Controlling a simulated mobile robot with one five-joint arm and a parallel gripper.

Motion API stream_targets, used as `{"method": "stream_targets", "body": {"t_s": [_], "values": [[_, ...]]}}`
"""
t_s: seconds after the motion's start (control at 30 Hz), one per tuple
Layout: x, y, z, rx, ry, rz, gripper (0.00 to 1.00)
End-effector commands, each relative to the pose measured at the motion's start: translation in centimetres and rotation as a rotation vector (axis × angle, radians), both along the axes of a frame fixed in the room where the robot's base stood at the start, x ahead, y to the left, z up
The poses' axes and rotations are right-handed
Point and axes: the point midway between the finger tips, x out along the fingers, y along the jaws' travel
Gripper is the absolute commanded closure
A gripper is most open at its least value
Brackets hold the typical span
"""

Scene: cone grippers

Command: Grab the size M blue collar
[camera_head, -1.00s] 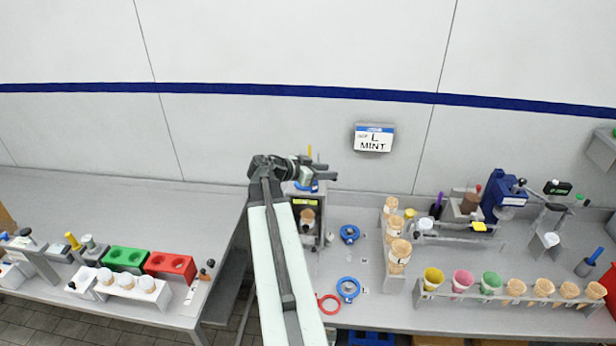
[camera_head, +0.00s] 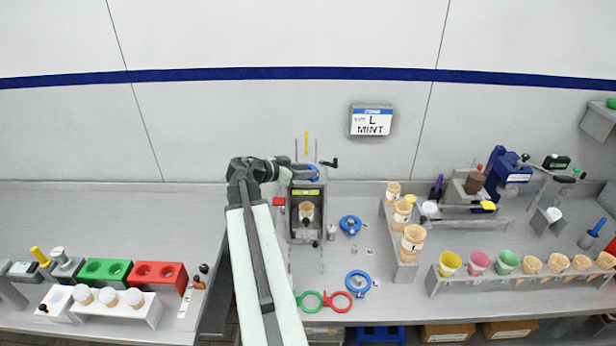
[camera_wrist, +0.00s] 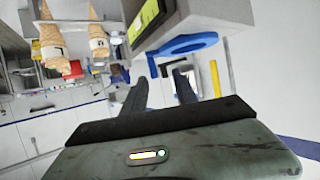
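Several blue collars show in the head view. One (camera_head: 350,225) lies on the bench right of the dispenser, a larger-looking one (camera_head: 358,284) lies nearer the front edge. A third blue collar (camera_head: 312,173) is at the top of the dispenser, close to my gripper (camera_head: 296,166). In the wrist view this blue collar (camera_wrist: 190,43) juts from beside the dispenser, just beyond my fingertips (camera_wrist: 164,78). My fingers are apart with nothing seen between them. I cannot read any collar's size.
The dispenser (camera_head: 306,232) holds a cone and has a black crank at its top. Green (camera_head: 309,301) and red (camera_head: 340,302) rings lie at the bench's front. Cone racks stand to the right. A yellow rod (camera_wrist: 215,78) stands near my fingers.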

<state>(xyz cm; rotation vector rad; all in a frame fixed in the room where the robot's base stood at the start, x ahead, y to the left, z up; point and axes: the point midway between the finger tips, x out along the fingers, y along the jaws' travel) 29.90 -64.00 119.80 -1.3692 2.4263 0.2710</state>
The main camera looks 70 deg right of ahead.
Motion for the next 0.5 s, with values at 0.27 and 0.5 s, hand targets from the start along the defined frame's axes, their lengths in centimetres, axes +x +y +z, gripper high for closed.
{"method": "stream_targets", "body": {"t_s": [0.27,0.5], "values": [[-1.6,-1.7,-1.0,-0.001,-0.001,-0.008,0.65],[-4.0,-4.6,-2.7,0.000,0.000,-0.011,0.65]]}}
